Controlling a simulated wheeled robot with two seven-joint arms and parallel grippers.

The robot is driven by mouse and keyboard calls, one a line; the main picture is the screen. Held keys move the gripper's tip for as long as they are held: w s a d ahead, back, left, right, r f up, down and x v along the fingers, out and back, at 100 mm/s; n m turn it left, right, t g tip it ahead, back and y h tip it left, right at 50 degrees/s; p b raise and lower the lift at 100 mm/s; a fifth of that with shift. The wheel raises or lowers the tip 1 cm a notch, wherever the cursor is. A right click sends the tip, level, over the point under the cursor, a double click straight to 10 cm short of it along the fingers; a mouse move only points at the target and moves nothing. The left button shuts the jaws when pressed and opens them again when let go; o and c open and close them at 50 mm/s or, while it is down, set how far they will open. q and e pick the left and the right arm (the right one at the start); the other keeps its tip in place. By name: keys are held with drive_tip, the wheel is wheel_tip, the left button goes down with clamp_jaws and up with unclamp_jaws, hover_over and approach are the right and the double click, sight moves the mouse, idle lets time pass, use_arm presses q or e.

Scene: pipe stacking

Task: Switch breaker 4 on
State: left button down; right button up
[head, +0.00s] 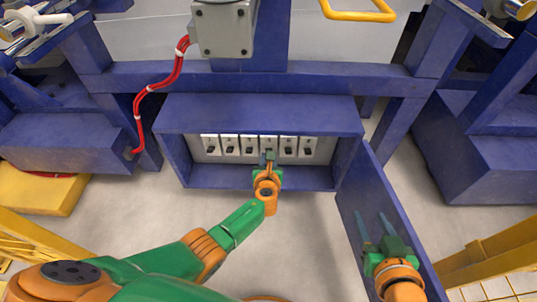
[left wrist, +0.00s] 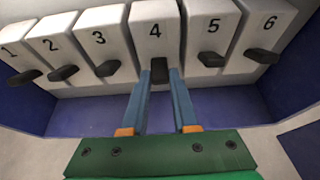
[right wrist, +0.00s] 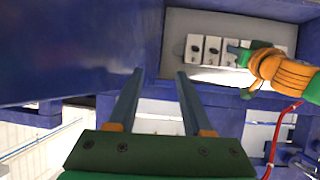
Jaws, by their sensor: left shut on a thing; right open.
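Breaker 4 (left wrist: 155,32) is a white numbered block with a black lever (left wrist: 160,70) at its lower end, fourth in the row in the blue box. My left gripper (head: 269,156) reaches into the box and is shut on this lever; its fingers (left wrist: 160,78) lie on either side of it in the left wrist view. In the head view the gripper partly hides breaker 4. My right gripper (head: 374,217) is open and empty beside the open blue door (head: 352,190); its spread fingers also show in the right wrist view (right wrist: 160,76).
Breaker 3 (left wrist: 98,38) and breaker 5 (left wrist: 212,28) stand close on either side, with black levers low. The box wall (head: 172,158) and door bound the space. A grey box (head: 224,28) with red cables (head: 160,87) is above. The floor in front is clear.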

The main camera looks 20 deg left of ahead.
use_arm(q)
drive_tip(key=r+g+p, duration=0.1)
drive_tip(key=g+p, duration=0.1)
drive_tip(key=r+g+h+p, duration=0.1)
drive_tip(key=p, duration=0.2)
drive_tip(key=shift+w+a+g, duration=0.15)
drive_tip(key=shift+w+g, duration=0.2)
drive_tip(key=shift+g, duration=0.05)
use_arm(e)
drive_tip(key=s+d+f+g+h, duration=0.1)
drive_tip(key=s+d+f+g, duration=0.1)
drive_tip(key=s+f+g, duration=0.5)
drive_tip(key=s+d+f+g+h, duration=0.1)
drive_tip(key=s+d+f+g, duration=0.15)
drive_tip(key=s+f, duration=0.55)
use_arm(q)
drive_tip(key=shift+g, duration=0.3)
drive_tip(key=shift+w+g+b, duration=0.1)
drive_tip(key=shift+g+b, duration=0.35)
drive_tip(key=shift+g, duration=0.05)
drive_tip(key=shift+r+g+h+b, duration=0.25)
drive_tip(key=shift+g+h+b, duration=0.1)
drive_tip(key=shift+g+h, duration=0.05)
use_arm(e)
drive_tip(key=shift+w+a+r+m, duration=0.15)
drive_tip(key=shift+w+a+r, duration=0.05)
drive_tip(key=shift+w+r, duration=0.5)
drive_tip(key=shift+w+a+r+m, duration=0.2)
drive_tip(key=shift+w+r, duration=0.25)
drive_tip(key=shift+w, duration=0.3)
